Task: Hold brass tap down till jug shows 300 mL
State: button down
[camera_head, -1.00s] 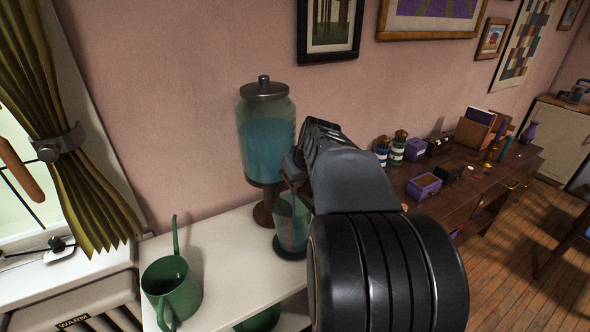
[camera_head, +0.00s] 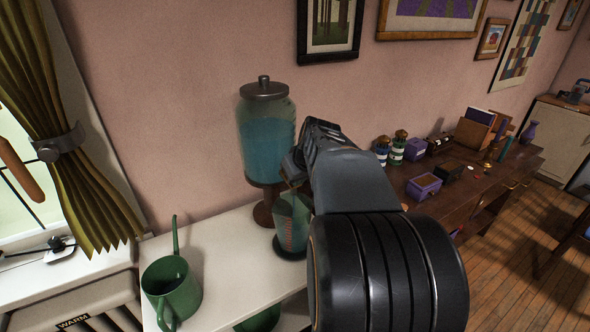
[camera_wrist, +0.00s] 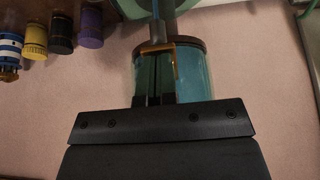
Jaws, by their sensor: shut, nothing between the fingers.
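A glass dispenser (camera_head: 266,148) of blue liquid with a grey lid stands on a brown pedestal on the white shelf. A greenish clear jug (camera_head: 291,222) with reddish markings stands below its tap; its liquid level is too small to read. The brass tap (camera_wrist: 175,62) shows in the wrist view, at the dispenser (camera_wrist: 198,78). My gripper (camera_wrist: 154,60) is shut and empty, its dark fingers right beside the tap; I cannot tell whether they touch it. A thin blue stream (camera_wrist: 155,10) shows past the spout. In the head view my arm hides the tap area.
A green pot (camera_head: 171,287) stands on the white shelf (camera_head: 222,262) at left. A brown desk (camera_head: 450,192) at right holds jars (camera_head: 398,148), a purple box (camera_head: 424,186) and other small things. A curtain (camera_head: 75,170) hangs at the left window.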

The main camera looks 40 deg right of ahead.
dwell(0.7)
jog(key=shift+r+p, duration=0.55)
jog(key=shift+r, duration=0.25)
jog(key=shift+r, duration=0.3)
notch_tip(320, 180, up, 4)
jog(key=p, duration=0.3)
jog(key=shift+r+p, duration=0.25)
jog(key=shift+p, duration=0.05)
jog(key=w+b+v, duration=0.1)
jog(key=v, duration=0.7)
jog(key=shift+r, duration=0.75)
